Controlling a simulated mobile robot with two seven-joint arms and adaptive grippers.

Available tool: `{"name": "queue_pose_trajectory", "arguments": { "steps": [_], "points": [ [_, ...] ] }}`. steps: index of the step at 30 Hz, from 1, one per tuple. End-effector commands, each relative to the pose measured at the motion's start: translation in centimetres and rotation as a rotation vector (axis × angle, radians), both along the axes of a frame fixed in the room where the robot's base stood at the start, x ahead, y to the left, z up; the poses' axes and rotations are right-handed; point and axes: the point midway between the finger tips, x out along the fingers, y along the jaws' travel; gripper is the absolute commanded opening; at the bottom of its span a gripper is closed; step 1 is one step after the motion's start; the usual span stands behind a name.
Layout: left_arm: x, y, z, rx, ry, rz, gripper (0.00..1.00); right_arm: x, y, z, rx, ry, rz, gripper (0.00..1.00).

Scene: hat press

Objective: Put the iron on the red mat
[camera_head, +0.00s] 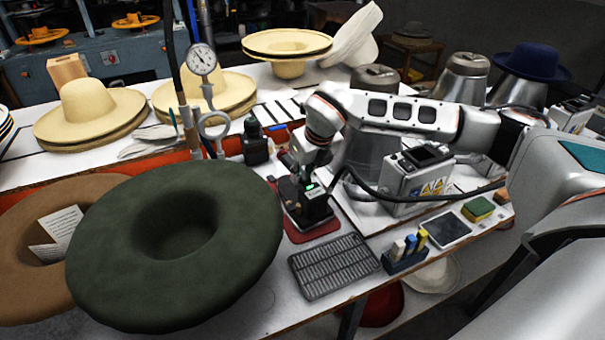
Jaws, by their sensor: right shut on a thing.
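The red mat (318,233) lies on the white table near the middle of the view, and only its front and right edges show clearly. My right gripper (302,192) is over the mat, pointing down, shut on the iron. The iron (310,212) is dark and largely hidden by the gripper's black fingers. It is at or just above the mat; I cannot tell if it touches. My left gripper is not in view.
A large dark green hat (175,235) lies left of the mat. A black bottle (255,143) stands behind. A control box (415,175) is to the right.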

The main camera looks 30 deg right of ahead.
Motion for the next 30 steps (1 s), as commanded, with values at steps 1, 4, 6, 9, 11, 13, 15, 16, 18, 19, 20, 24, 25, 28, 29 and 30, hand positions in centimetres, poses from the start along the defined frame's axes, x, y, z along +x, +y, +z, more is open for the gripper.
{"name": "queue_pose_trajectory", "arguments": {
  "steps": [1,4,6,9,11,13,15,16,18,19,20,24,25,28,29,30],
  "points": [
    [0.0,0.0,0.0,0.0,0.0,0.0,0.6,0.3,0.1,0.4,0.002,-0.011,0.002,0.0],
    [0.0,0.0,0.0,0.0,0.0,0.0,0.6,0.2,0.1,0.4,0.001,-0.01,0.001,0.38],
    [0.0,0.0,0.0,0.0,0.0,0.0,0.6,0.2,0.0,0.2,0.001,-0.007,0.001,0.38],
    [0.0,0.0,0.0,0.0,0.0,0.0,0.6,0.1,0.0,0.1,0.001,-0.005,0.001,0.38],
    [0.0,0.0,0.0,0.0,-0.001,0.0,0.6,0.1,0.0,0.1,0.001,-0.004,0.001,0.38],
    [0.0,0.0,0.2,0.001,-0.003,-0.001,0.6,-0.3,0.0,-0.5,-0.002,0.01,0.0,0.38],
    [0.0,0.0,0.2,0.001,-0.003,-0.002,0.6,-0.3,0.0,-0.2,-0.001,0.008,0.0,0.38],
    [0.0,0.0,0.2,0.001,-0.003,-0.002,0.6,-0.3,0.0,0.0,-0.001,0.006,0.0,0.38],
    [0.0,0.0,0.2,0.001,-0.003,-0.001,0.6,-0.4,0.0,0.7,-0.001,0.002,0.001,0.38],
    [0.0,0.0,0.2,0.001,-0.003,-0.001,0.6,-0.6,-0.1,1.1,0.0,0.001,0.001,0.38],
    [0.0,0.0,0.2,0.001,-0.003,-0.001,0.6,-0.7,-0.1,1.5,0.0,0.001,0.0,0.38],
    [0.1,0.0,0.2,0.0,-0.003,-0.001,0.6,-1.7,-0.1,4.2,-0.001,-0.003,0.002,0.38],
    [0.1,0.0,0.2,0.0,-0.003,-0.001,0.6,-2.0,-0.2,4.8,-0.001,-0.004,0.002,0.38],
    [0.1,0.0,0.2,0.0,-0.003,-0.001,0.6,-2.7,-0.2,6.8,0.0,-0.006,0.001,0.38],
    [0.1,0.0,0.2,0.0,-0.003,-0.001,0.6,-2.9,-0.2,7.3,0.001,-0.006,0.001,0.38],
    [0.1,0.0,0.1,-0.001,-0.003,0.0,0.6,-3.2,-0.2,8.0,0.001,-0.005,0.0,0.38]
  ]
}}
